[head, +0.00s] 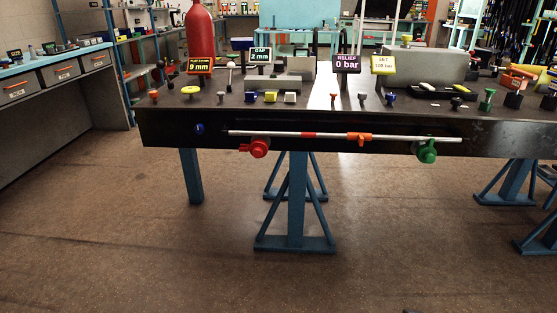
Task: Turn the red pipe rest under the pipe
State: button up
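The red pipe rest (259,147) is a round red piece on the dark front face of the bench. It sits just below the left part of the pipe, with a small red stub pointing left. The pipe (275,133) is a thin, pale, nearly level rod with a red band. A green rest (427,152) sits under its right part, and an orange piece (360,137) is on it between the two. Whether the red rest touches the pipe is too small to tell. My gripper is not in view.
The dark bench (170,130) stands on blue legs (296,200) and carries small display signs, knobs and blocks. A blue knob (200,128) is on its front face, left of the pipe. A red cylinder (200,35) stands behind.

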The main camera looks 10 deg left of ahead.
aim_at(259, 147)
jog(key=u, duration=0.85)
